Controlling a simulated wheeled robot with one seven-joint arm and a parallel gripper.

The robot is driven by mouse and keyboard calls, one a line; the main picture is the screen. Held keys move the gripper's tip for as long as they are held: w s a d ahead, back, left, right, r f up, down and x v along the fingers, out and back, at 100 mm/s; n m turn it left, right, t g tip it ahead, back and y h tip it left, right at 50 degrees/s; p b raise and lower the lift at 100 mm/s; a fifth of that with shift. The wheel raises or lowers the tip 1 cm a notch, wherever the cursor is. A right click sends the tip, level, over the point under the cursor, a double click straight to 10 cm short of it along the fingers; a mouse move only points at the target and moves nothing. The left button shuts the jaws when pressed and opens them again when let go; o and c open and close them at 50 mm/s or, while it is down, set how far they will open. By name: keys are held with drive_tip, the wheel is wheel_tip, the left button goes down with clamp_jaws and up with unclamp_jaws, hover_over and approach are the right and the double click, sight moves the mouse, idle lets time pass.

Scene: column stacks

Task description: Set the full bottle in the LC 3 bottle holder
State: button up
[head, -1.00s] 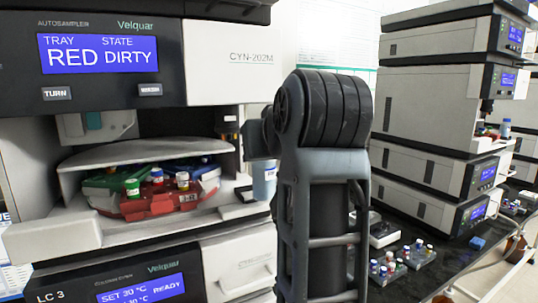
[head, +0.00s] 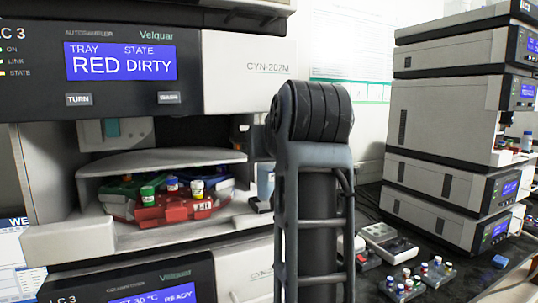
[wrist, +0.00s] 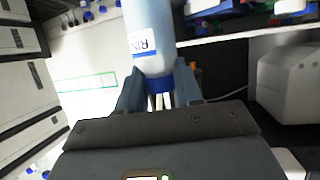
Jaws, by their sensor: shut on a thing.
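In the wrist view my gripper (wrist: 159,80) is shut on a bottle (wrist: 150,30) around its neck, at the blue cap. The bottle is pale blue-white with a partly readable label starting "RIN"; its far end runs out of the picture. In the head view a pale blue bottle shape (head: 265,182) shows just left of my arm, beside the LC 3 stack; my gripper is hidden there behind the arm. The LC 3 stack (head: 150,65) fills the left, its autosampler screen reading RED, DIRTY. I cannot make out the LC 3 bottle holder.
An open autosampler bay holds a red and green tray (head: 175,208) with several capped vials. A second instrument stack (head: 440,120) stands at the right. Vial racks (head: 418,282) and a grey box (head: 388,243) occupy the dark bench between.

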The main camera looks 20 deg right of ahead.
drive_tip(key=shift+w+p, duration=0.3)
drive_tip(key=shift+w, duration=0.2)
drive_tip(key=shift+f+b, duration=0.35)
drive_tip(key=shift+f, duration=0.5)
idle(1.0)
idle(0.3)
drive_tip(key=o, duration=0.9)
